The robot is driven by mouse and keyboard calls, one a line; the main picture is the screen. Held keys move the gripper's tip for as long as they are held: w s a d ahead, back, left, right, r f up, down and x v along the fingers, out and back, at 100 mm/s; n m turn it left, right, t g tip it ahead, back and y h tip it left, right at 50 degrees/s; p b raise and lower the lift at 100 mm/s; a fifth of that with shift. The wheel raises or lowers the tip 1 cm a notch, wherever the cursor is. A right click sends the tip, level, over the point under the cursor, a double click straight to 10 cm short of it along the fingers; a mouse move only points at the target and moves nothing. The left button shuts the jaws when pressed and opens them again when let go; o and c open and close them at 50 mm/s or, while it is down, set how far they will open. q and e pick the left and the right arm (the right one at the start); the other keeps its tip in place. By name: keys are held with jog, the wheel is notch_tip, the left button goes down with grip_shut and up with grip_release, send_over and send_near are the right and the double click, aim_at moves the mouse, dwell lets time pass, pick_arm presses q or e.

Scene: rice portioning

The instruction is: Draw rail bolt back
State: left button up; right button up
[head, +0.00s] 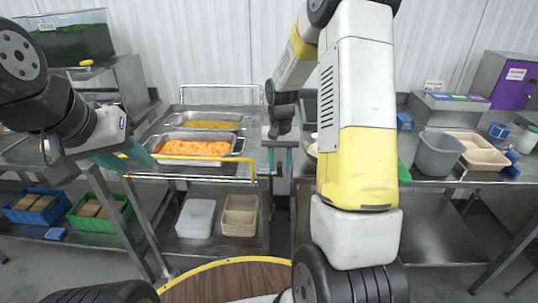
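A yellow rail (200,158) runs along the front of a steel cart. I cannot make out a bolt on it; its right end is near my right gripper. My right gripper (280,158) points down beside the cart's right front corner. Its two teal fingers are apart, and I see nothing held between them. My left gripper (132,157) is at the rail's left end, its teal fingers close to or overlapping the rail in the picture. Whether they are shut or touching it is unclear.
A counter at the right holds a grey bin (438,154) and beige trays (482,152). Blue (35,207) and green (98,212) crates stand on the low left shelf.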

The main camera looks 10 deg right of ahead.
aim_at(279, 163)
notch_tip(279, 163, up, 8)
jog(key=shift+f, duration=0.15)
dwell(0.4)
jog(key=s+a+r+n+t+y, duration=0.1)
jog(key=s+a+r+n+t, duration=0.1)
jog(key=s+r, duration=0.5)
jog(key=s+a+r+n+t+y, duration=0.1)
jog(key=s+a+r+t, duration=0.2)
jog(key=s+r, duration=0.5)
jog(key=s+t, duration=0.1)
jog(key=s, duration=0.6)
jog(key=shift+s+n, duration=0.35)
jog(key=shift+n, duration=0.05)
jog(key=shift+a, duration=0.1)
jog(key=shift+c, duration=0.5)
